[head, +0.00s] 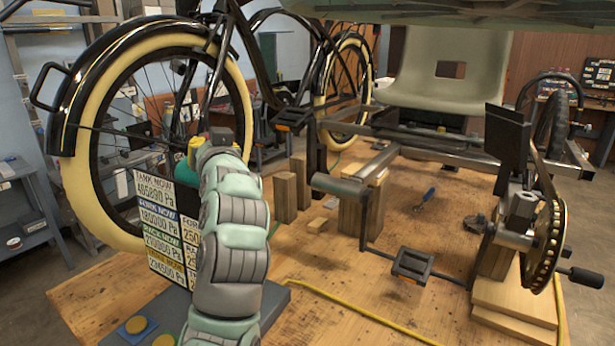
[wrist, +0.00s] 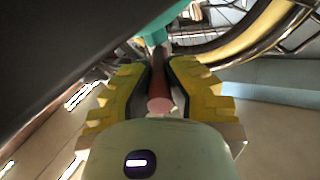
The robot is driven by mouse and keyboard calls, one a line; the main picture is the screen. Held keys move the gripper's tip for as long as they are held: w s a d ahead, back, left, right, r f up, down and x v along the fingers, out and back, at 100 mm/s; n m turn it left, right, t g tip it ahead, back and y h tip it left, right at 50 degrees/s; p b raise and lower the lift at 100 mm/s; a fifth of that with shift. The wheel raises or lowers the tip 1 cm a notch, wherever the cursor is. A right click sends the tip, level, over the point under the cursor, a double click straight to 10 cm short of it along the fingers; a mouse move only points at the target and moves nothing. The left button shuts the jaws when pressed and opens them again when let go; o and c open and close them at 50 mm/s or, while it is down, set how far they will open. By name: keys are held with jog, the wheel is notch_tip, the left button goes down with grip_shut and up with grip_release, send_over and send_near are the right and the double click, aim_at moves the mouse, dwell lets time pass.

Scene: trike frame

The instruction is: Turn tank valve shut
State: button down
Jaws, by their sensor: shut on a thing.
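In the wrist view my gripper (wrist: 160,82) has its two yellow ridged fingers closed on a reddish-brown bar (wrist: 157,104), which looks like the valve's handle. The bar runs away between the fingers toward a teal part (wrist: 160,25) at the top, likely the valve or tank. In the head view my green-grey arm rises at lower centre-left and hides most of the gripper and the valve.
A black bicycle wheel with a cream tyre (head: 80,190) stands close behind the arm. The wooden bench (head: 340,275) carries wooden blocks (head: 285,197), a pedal (head: 411,265), a chainring (head: 548,248) and a yellow hose (head: 345,312).

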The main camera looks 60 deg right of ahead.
jog(key=c, duration=0.9)
grip_release()
jog(key=shift+v, duration=3.75)
